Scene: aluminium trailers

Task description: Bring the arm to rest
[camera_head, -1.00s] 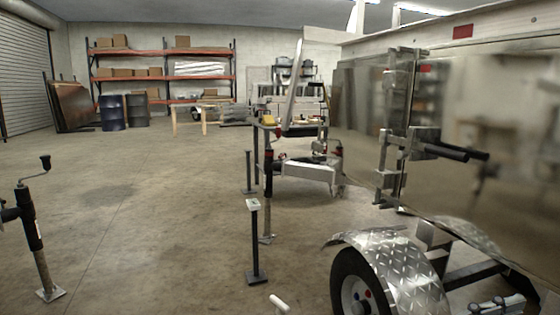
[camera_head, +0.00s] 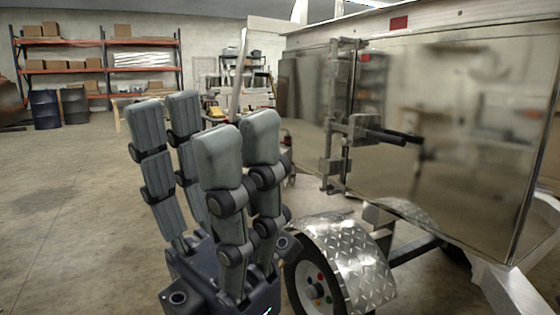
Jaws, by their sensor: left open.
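My left gripper (camera_head: 195,148) stands upright in the lower middle of the head view, its grey padded fingers pointing up. The fingers are spread apart with nothing between them, so it is open and empty. It appears in front of the trailer's wheel side and hides part of the floor and the equipment behind. My right gripper is not in view.
An aluminium trailer (camera_head: 455,150) fills the right side, with a latch handle (camera_head: 385,135) jutting out. Its diamond-plate fender (camera_head: 352,262) and wheel (camera_head: 312,290) are close right of the gripper. Orange shelving (camera_head: 90,42) and dark drums (camera_head: 45,108) stand far back. Floor at left is clear.

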